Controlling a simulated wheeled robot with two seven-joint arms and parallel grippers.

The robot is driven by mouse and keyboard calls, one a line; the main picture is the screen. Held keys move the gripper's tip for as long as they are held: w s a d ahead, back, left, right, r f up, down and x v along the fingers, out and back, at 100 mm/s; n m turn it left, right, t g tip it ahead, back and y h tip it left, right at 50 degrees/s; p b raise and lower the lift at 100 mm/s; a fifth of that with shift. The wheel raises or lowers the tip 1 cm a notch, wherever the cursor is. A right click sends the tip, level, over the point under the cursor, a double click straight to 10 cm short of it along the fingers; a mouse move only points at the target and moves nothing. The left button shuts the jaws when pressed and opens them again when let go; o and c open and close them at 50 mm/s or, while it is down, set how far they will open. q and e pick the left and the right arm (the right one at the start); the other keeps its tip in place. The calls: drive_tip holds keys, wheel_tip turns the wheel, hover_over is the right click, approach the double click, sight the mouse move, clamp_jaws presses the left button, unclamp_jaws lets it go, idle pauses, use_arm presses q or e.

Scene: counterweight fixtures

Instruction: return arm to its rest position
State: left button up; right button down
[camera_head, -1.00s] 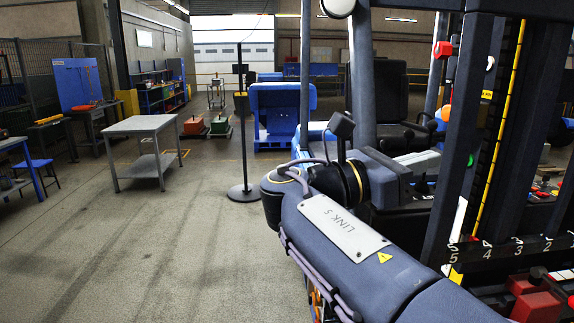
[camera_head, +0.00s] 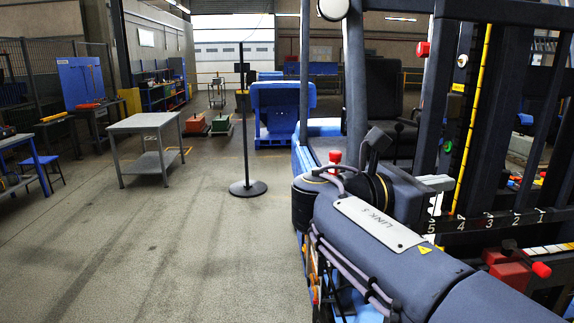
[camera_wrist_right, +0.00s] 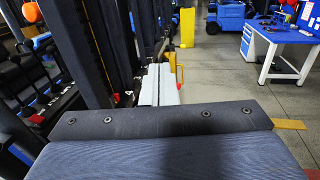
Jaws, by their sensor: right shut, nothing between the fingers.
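My right arm (camera_head: 385,225), with a "LINK 5" plate, reaches in from the lower right of the head view. Its wrist is bent, and the pale fingers of my right gripper (camera_head: 437,183) show just beyond it, in front of the forklift-like mast (camera_head: 445,120). In the right wrist view the two silver fingers of the right gripper (camera_wrist_right: 160,84) lie side by side, shut and empty. Dark mast uprights (camera_wrist_right: 85,50) stand to the left of them there. My left gripper is in neither view.
A grey table (camera_head: 145,125) and a black post on a round base (camera_head: 248,188) stand to the left on open concrete floor. Red-handled parts (camera_head: 510,272) sit low at the right. A blue workbench (camera_wrist_right: 270,42) and a yellow post (camera_wrist_right: 187,28) show in the wrist view.

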drive_tip(key=s+d+f+m+g+y, duration=0.2)
drive_tip(key=d+f+y, duration=0.55)
drive_tip(key=f, duration=0.65)
drive_tip(key=s+d+f+m+y, duration=0.2)
drive_tip(key=s+f+m+y, duration=0.3)
drive_tip(key=f, duration=0.6)
drive_tip(key=s+a+f+m+t+y+b, duration=0.1)
drive_tip(key=s+a+f+m+y, duration=0.3)
drive_tip(key=s+a+m, duration=0.2)
drive_tip(key=s+a+f+m+t+y, duration=0.1)
drive_tip(key=s+a+f+m+y, duration=0.3)
drive_tip(key=s+m, duration=0.5)
drive_tip(key=a, duration=0.2)
drive_tip(key=shift+s+a+m+t+y+b, duration=0.3)
drive_tip(key=shift+s+a+m+y+b, duration=0.05)
drive_tip(key=shift+s+a+m+b, duration=0.05)
